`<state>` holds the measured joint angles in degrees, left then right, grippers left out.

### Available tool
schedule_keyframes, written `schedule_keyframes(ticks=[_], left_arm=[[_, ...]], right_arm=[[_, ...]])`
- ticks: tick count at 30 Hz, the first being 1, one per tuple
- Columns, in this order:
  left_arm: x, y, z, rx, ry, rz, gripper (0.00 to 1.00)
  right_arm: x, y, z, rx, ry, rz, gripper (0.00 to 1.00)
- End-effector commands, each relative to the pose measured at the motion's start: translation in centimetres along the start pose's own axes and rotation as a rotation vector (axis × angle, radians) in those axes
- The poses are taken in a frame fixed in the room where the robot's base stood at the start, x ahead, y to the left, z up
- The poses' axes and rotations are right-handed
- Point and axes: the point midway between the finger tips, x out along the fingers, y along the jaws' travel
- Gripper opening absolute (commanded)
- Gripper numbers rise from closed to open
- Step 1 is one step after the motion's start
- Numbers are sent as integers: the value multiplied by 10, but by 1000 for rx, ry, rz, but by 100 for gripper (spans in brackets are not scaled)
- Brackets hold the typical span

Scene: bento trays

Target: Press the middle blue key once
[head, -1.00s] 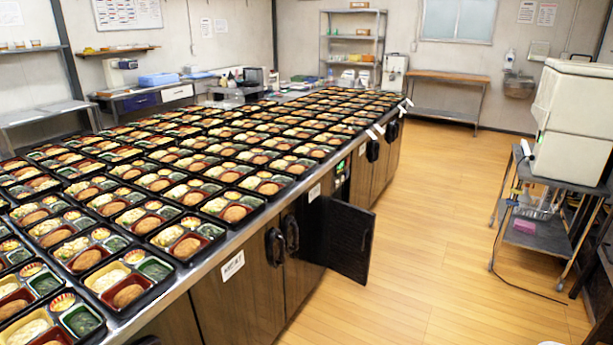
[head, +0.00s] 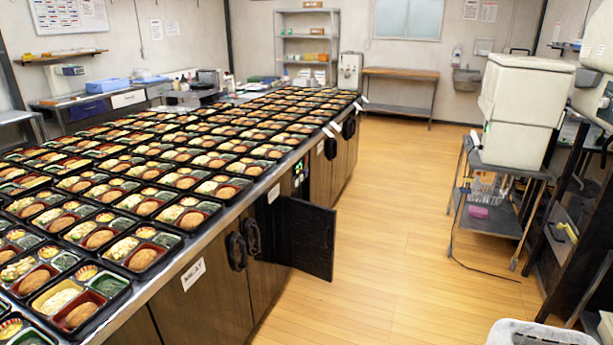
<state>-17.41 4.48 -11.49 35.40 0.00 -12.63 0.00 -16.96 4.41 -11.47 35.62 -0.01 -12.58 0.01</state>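No clearly blue key can be made out in the head view. A small dark control panel with a green lit display (head: 298,169) is set in the front of the long counter, just beyond an open dark door (head: 312,238). Any keys on it are too small to tell. Neither of my grippers is in view.
The long counter (head: 150,312) fills the left, covered with bento trays. The open door juts into the aisle. Wooden floor (head: 385,225) is clear to its right. A cart (head: 507,171) with white boxes stands at right, and a pale bin (head: 540,333) at lower right.

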Motion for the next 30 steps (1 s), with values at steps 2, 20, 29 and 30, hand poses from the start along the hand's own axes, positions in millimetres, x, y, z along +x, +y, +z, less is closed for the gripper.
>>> schedule_keyframes(ticks=[2, 20, 29, 30], left_arm=[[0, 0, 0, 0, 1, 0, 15], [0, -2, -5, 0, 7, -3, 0], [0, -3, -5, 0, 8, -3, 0], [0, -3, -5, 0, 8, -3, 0]], right_arm=[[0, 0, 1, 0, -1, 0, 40], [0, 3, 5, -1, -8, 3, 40], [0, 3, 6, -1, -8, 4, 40], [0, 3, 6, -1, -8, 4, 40]])
